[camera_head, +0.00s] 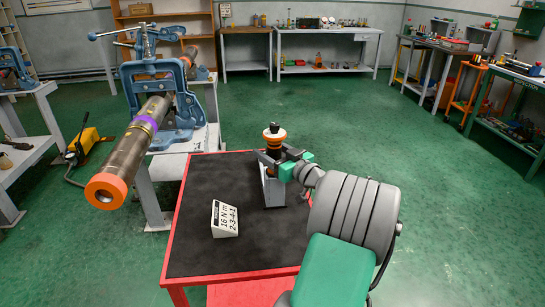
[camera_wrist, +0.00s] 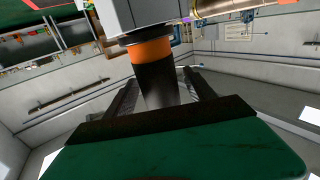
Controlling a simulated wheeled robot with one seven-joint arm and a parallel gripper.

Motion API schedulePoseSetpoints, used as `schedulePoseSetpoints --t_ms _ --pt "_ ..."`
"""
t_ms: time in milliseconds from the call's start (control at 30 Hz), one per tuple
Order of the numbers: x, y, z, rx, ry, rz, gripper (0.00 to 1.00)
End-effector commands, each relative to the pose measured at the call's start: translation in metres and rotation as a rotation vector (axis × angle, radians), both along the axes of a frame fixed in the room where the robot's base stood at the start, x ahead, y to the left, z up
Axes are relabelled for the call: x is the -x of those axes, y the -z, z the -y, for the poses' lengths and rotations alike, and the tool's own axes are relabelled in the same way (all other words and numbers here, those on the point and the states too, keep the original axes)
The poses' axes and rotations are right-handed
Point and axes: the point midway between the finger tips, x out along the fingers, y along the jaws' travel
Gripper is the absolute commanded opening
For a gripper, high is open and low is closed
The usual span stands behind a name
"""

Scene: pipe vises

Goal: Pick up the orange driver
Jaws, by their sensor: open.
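The orange driver (camera_head: 274,134) stands upright in a grey stand on the black-topped red table in the head view. It has an orange band and a dark body. The wrist view shows the driver (camera_wrist: 151,51) with its dark shaft reaching between the fingers and a pale grey block at its other end. My gripper (camera_head: 275,156) is open at the driver, with its fingers on either side of the dark body. In the wrist view the gripper (camera_wrist: 160,82) shows a finger on each side, with some gap visible. I cannot tell whether either finger touches it.
The grey stand (camera_head: 272,190) is under the driver. A white card (camera_head: 225,219) reading "16 N m 2-3-4-1" stands on the table (camera_head: 195,255). A blue vise (camera_head: 180,110) holds a pipe (camera_head: 130,152) with an orange end at left. Benches line the back and right; green floor is open between.

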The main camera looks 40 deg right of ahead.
Motion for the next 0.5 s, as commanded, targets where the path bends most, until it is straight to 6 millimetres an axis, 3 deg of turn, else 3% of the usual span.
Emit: schedulePoseSetpoints --t_ms 100,267,500 --pt "-0.0109 0.0000 -0.0006 0.000 -0.001 0.000 0.63" --pt "-0.0118 0.0004 -0.0014 0.000 -0.002 0.000 0.63" --pt "-0.0122 0.0005 -0.0025 0.000 -0.004 -0.001 0.45"
